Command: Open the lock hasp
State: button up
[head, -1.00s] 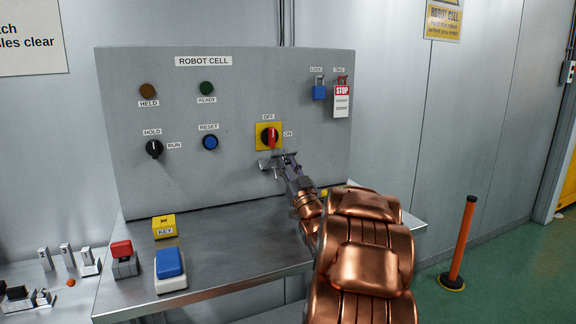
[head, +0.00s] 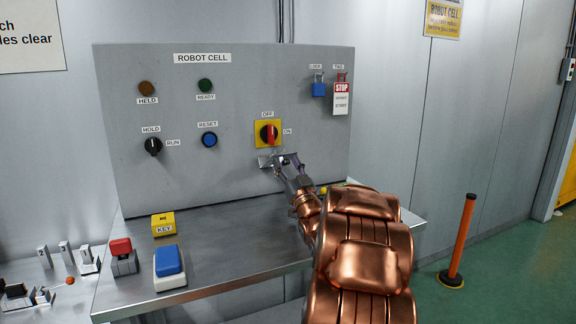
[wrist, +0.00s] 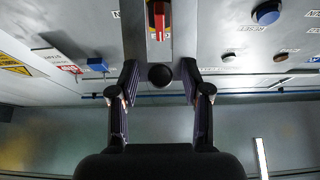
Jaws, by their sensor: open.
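The grey metal lock hasp (head: 266,161) is on the panel just below the red rotary switch (head: 268,134) on its yellow plate. My gripper (head: 282,161) is at the hasp, partly covering it in the head view. In the wrist view, which is upside down, my gripper (wrist: 160,78) has its two fingers spread wide. A dark round knob (wrist: 160,76) sits between them, apart from both fingers. The switch's red handle (wrist: 158,16) shows above the knob in this view. I cannot tell whether the hasp is open or closed.
A blue padlock (head: 319,90) and a red-and-white stop tag (head: 341,98) hang at the panel's upper right. A yellow key box (head: 163,224) and a blue block (head: 169,262) stand on the metal shelf (head: 225,247). An orange post (head: 462,240) stands at right.

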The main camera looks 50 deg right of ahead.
notch_tip(320, 180, up, 10)
dwell(0.6)
